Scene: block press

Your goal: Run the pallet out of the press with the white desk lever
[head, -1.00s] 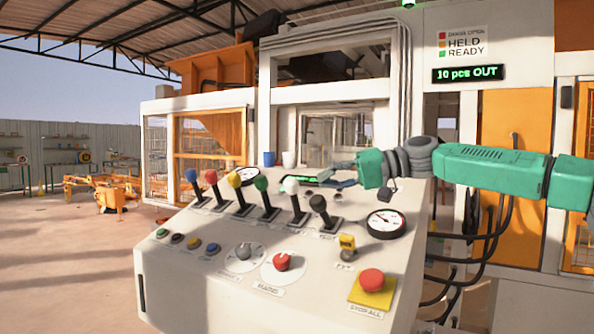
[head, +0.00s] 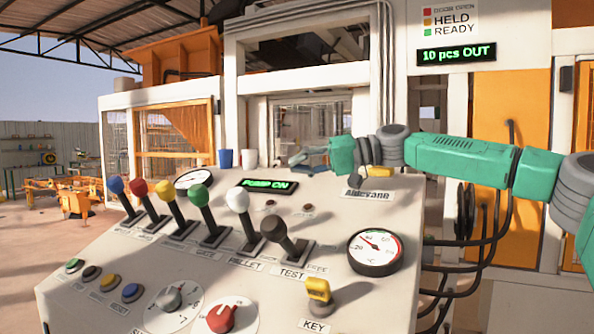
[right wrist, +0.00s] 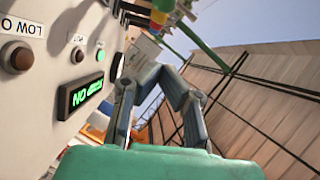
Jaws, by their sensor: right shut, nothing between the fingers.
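The white-knobbed lever (head: 238,200) stands on the sloping desk between the green and black levers. It leans slightly away from its slot, and the label by it is partly hidden and ends in "LLET". My right gripper (head: 298,158) is shut and empty above the desk's back edge, beyond the white lever and right of it, apart from it. Its fingers (right wrist: 160,80) also show in the right wrist view, with nothing between them. The press (head: 310,115) stands behind the desk; I cannot make out a pallet in it. My left gripper is not in view.
Close beside the white lever are the green lever (head: 200,195) and the black lever (head: 275,230). A display (head: 268,186) reads "PUMP ON". A gauge (head: 375,252) and a yellow key switch (head: 319,290) sit at the right. The press sign (head: 456,54) reads "10 pcs OUT".

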